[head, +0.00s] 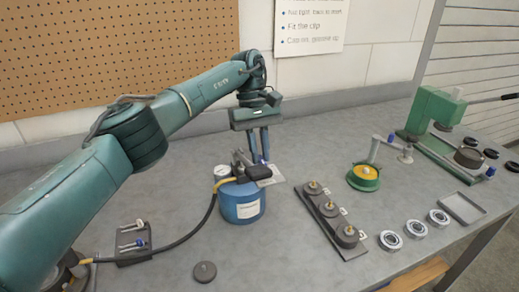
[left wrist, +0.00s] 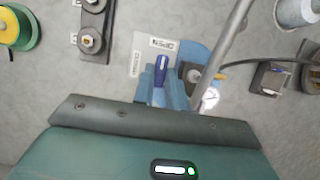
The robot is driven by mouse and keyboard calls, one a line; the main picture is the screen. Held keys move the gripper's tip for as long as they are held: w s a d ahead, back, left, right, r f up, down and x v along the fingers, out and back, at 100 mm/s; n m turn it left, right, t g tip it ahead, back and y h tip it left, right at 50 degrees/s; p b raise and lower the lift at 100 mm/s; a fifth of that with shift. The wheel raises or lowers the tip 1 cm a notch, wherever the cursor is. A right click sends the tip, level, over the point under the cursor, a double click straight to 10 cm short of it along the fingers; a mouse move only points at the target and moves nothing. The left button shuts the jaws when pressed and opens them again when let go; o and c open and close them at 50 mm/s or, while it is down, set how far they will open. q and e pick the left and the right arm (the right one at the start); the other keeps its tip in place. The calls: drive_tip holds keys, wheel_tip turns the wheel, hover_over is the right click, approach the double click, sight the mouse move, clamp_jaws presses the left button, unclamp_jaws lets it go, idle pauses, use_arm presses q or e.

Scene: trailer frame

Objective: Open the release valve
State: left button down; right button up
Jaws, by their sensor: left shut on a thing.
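A blue pressure tank (head: 242,210) stands on the bench, with a round gauge (head: 222,171) and a dark fitting on top. The release valve's dark blue lever (left wrist: 161,70) shows in the left wrist view beside a pale label plate (left wrist: 140,62) with lettering that seems to read open and closed. My left gripper (head: 265,156) points down at the right side of the tank top. In the left wrist view its light blue fingers (left wrist: 161,88) are shut on the lever. The valve body is partly hidden by the fingers. My right gripper is not in view.
A black hose (head: 190,232) runs left from the tank. A rack with several weights (head: 330,220) stands right of it, then a green-yellow spool (head: 363,177), bearings (head: 415,229), a tray (head: 462,207) and a green press (head: 433,112). A dark puck (head: 205,271) lies in front.

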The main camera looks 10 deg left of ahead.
sight(260, 156)
use_arm(q)
drive_tip(key=c, duration=1.4)
unclamp_jaws()
drive_tip(key=shift+c, duration=0.2)
drive_tip(key=shift+r, duration=0.1)
wheel_tip(260, 156, up, 10)
drive_tip(key=p, duration=0.1)
